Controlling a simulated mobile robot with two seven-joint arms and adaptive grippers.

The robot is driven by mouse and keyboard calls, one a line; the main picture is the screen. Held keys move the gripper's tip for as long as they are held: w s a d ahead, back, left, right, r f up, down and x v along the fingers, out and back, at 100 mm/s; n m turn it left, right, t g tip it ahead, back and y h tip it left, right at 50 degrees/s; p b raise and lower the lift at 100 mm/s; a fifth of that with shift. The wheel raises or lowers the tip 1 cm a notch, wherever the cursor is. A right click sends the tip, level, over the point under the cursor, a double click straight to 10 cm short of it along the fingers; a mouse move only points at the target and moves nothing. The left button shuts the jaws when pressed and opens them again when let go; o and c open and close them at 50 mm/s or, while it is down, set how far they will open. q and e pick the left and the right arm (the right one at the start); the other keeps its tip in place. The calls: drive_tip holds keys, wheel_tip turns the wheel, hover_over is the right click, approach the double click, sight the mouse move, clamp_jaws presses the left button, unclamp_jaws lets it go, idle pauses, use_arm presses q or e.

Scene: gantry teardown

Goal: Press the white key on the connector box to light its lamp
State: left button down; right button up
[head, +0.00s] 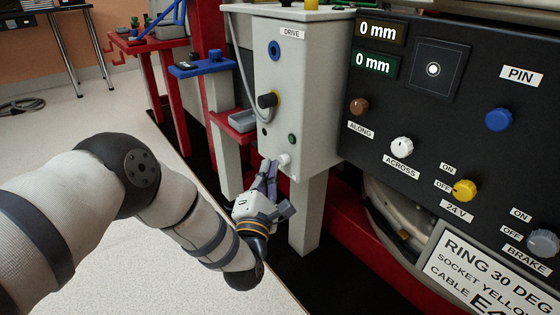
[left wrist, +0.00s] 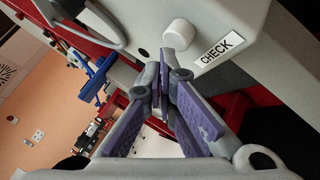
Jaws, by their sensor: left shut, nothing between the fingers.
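The grey connector box (head: 300,90) hangs at the middle of the head view with a DRIVE label near its top. The white key (head: 284,159) is a short round button low on its front. In the left wrist view the white key (left wrist: 180,33) stands beside a CHECK label (left wrist: 216,47). A small dark green round part (head: 292,139) sits just above the key and shows no glow. My left gripper (head: 270,168) is shut and empty, its fingertips just below the key. In the wrist view the fingertips (left wrist: 165,68) look close to it; contact cannot be told.
A black plug-like knob (head: 267,100) with a cable and a blue ring socket (head: 274,49) are higher on the box. A black control panel (head: 450,120) with several knobs is at right. Red stands and a small tray (head: 243,121) are at left.

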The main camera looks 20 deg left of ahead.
use_arm(q)
drive_tip(key=shift+w+d, duration=0.3)
drive_tip(key=shift+w, duration=0.05)
idle(0.5)
drive_tip(key=shift+s+a+p, duration=0.45)
drive_tip(key=shift+s+a, duration=0.1)
drive_tip(key=shift+s, duration=0.2)
drive_tip(key=s+a+p, duration=0.1)
drive_tip(key=s+a, duration=0.1)
drive_tip(key=s+a+p, duration=0.1)
drive_tip(key=s+p, duration=0.1)
drive_tip(key=shift+s+a, duration=0.35)
